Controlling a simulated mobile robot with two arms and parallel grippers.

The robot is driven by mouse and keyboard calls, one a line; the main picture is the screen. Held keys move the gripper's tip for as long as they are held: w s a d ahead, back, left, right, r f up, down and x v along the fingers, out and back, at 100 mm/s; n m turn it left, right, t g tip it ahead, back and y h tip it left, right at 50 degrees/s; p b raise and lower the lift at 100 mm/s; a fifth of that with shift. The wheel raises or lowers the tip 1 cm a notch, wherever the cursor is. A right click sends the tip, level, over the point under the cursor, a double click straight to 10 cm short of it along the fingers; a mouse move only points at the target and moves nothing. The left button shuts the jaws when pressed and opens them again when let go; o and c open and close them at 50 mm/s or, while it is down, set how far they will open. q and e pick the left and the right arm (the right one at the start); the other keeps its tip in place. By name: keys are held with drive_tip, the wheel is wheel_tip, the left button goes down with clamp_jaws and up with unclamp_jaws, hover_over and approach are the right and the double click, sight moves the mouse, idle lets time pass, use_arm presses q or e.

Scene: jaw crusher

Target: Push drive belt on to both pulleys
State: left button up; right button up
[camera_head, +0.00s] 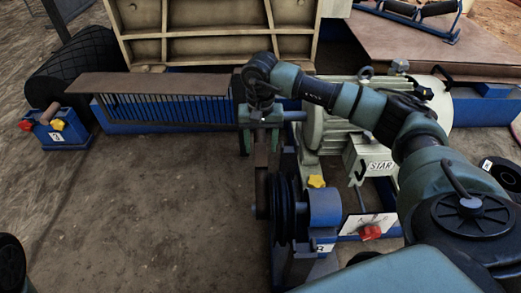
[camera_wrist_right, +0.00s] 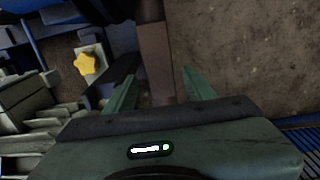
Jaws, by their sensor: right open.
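The drive belt appears to be the brown strip (camera_head: 262,185) standing on edge along the left side of the dark grooved pulley (camera_head: 284,208). Whether it sits in the grooves cannot be told. The second pulley cannot be made out; my right arm covers that area. My right gripper (camera_head: 261,143) points down over the far part of the strip, its green fingers apart on either side of it. In the right wrist view, the brown strip (camera_wrist_right: 155,50) runs between the open fingers (camera_wrist_right: 160,82), with a gap on the right side. My left gripper is not in view.
A pale motor (camera_head: 335,128) stands right of the gripper under my right arm. A blue bearing block (camera_head: 324,207) is beside the pulley, with a yellow knob (camera_head: 316,181) and a red knob (camera_head: 370,232) nearby. The dirt floor (camera_head: 150,200) to the left is clear.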

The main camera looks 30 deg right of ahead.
drive_tip(key=shift+f, duration=0.55)
drive_tip(key=shift+c, duration=0.3)
clamp_jaws()
drive_tip(key=shift+r, duration=0.1)
idle(0.7)
